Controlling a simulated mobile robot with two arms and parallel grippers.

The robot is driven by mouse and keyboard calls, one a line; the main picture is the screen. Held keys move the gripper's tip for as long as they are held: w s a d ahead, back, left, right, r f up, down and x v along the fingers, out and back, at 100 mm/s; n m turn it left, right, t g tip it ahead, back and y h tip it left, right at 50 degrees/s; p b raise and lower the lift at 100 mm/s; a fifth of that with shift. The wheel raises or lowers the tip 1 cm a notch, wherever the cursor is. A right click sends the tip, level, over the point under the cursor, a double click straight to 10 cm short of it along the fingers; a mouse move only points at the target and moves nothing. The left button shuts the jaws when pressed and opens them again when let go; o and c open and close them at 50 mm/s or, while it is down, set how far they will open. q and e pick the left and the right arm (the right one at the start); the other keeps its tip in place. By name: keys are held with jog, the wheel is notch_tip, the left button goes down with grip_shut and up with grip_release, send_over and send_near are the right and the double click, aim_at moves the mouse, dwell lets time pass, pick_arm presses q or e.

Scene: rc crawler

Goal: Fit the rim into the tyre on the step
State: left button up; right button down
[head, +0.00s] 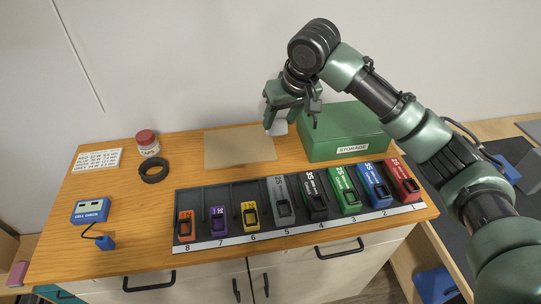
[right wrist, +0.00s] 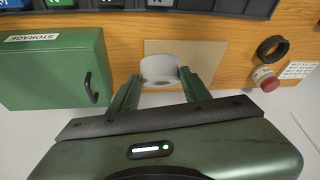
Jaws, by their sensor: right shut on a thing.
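My right gripper (head: 289,120) is shut on a pale grey-white round rim (right wrist: 161,68), above the back of the wooden bench near the green storage box. In the head view only part of the rim (head: 278,127) shows, behind and below the fingers. In the right wrist view it sits between the two fingertips (right wrist: 160,85). The black tyre (head: 154,170) lies flat on the bench at the left, apart from the gripper, its hole facing up. It also shows at the right of the right wrist view (right wrist: 272,48). No separate step can be told. My left gripper is not in view.
A brown mat (head: 238,150) lies bare between tyre and gripper. A red-lidded jar (head: 148,143) stands just behind the tyre. The green storage box (head: 342,133) is at right. A black rack (head: 300,223) of numbered coloured packs lines the front; a blue cell checker (head: 91,210) sits front left.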

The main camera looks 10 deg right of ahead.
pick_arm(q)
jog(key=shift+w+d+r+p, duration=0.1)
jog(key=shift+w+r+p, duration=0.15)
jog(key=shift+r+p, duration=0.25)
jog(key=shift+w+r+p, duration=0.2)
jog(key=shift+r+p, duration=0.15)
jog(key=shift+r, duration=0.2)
pick_arm(e)
jog(key=shift+w+f, duration=0.1)
jog(key=shift+f, duration=6.6)
jog(key=shift+f, duration=0.1)
jog(key=c, duration=0.7)
grip_release()
